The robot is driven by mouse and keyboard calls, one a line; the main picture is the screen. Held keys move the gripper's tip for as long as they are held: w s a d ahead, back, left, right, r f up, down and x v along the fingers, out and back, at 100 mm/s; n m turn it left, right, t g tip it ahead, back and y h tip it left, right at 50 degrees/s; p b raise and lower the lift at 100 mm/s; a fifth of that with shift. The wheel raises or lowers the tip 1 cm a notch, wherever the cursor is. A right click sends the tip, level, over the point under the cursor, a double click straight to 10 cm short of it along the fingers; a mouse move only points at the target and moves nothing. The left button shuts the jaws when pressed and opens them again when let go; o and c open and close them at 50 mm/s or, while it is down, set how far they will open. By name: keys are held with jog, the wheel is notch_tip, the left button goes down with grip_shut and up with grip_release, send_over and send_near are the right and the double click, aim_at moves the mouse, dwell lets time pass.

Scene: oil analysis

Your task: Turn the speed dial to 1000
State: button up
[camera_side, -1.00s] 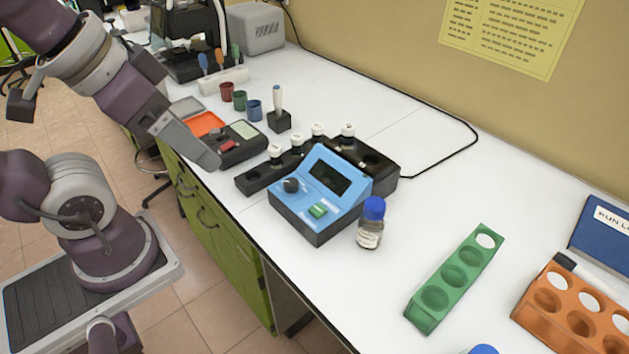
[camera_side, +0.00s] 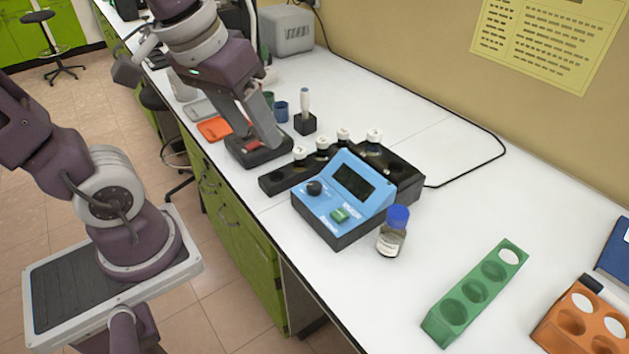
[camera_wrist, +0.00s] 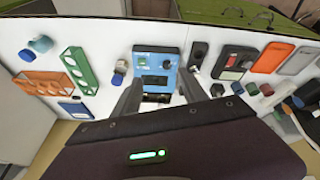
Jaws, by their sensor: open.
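The blue device (camera_side: 345,205) stands on the bench with a dark screen (camera_side: 354,180), a green button (camera_side: 339,215) and a black dial (camera_side: 314,187) on its sloped face. No readable number shows on the screen. My gripper (camera_side: 272,143) is above the bench, left of and behind the blue device, in front of the dark instrument with a red part. In the wrist view the blue device (camera_wrist: 155,68) lies ahead between my open, empty fingers (camera_wrist: 160,80). Its dial (camera_wrist: 142,61) is small there and its setting cannot be read. My fingers do not touch the dial.
A green rack (camera_side: 478,290) and an orange rack (camera_side: 580,320) are farther right. Bare bench lies between the bottle and the green rack.

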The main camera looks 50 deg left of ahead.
aim_at(314, 184)
jog(key=w+a+f+n+g, duration=0.1)
jog(key=w+f+n, duration=0.2)
jog(key=w+f, duration=0.1)
jog(key=w+a+f+n+g, duration=0.1)
jog(key=w+f+n, duration=0.2)
jog(key=w+f, duration=0.1)
jog(key=w+a+f+n+g, duration=0.1)
jog(key=w+f+n+g, duration=0.1)
jog(key=w+f+n, duration=0.1)
jog(key=shift+w+f, duration=0.65)
jog(key=shift+w, duration=0.35)
notch_tip(314, 184, down, 7)
jog(key=shift+f, duration=0.2)
jog(key=shift+c, duration=0.4)
grip_shut()
